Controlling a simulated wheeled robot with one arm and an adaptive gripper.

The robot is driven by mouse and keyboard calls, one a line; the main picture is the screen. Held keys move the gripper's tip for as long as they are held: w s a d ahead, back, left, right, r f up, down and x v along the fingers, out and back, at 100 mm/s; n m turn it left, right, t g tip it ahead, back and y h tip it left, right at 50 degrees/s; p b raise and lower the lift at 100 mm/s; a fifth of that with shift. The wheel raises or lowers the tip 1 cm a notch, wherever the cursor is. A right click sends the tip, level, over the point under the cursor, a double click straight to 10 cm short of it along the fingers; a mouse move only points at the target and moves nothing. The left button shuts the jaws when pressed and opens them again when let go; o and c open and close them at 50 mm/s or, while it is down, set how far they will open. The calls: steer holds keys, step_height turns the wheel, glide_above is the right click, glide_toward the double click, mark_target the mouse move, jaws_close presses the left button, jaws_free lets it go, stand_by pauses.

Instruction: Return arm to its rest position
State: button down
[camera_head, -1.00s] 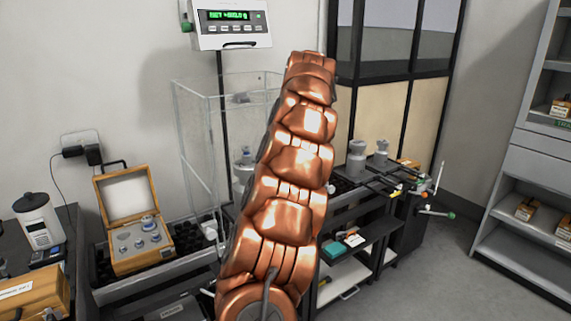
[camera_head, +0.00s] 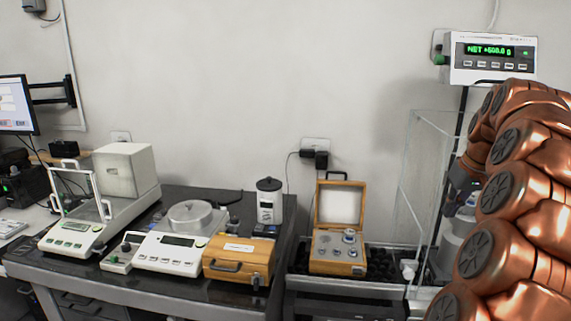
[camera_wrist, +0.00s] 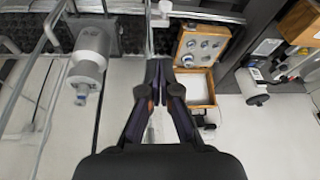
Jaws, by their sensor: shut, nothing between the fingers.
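My copper-coloured arm (camera_head: 525,205) fills the right side of the head view, raised in front of the glass-walled weighing stand. My gripper (camera_wrist: 158,68) shows in the wrist view with its dark fingers together and nothing between them. It hangs in free space, apart from the open weight box (camera_wrist: 200,60) and the grey cylindrical weight (camera_wrist: 90,55) seen around it. In the head view the gripper itself is not clearly visible behind the arm.
The open wooden weight box (camera_head: 338,245) stands left of the glass panel (camera_head: 425,170). A closed wooden case (camera_head: 240,258), a balance (camera_head: 170,253) and another balance with a white housing (camera_head: 125,170) stand on the dark table. The display (camera_head: 490,58) reads about +500.0 g.

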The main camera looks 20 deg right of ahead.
steer(key=w+a+f+n+g+y+p, duration=0.1)
steer(key=a+f+n+g+y+p, duration=0.2)
steer(key=a, duration=2.6)
steer(key=s+a+f+n+g+h, duration=0.1)
steer(key=s+a+f, duration=0.4)
steer(key=s, duration=0.5)
steer(key=s+a+f+n+g+h, duration=0.1)
steer(key=s+a+f, duration=0.5)
steer(key=s+a, duration=0.3)
steer(key=shift+s+a+p, duration=0.25)
steer(key=shift+s+p, duration=0.1)
steer(key=shift+s, duration=0.45)
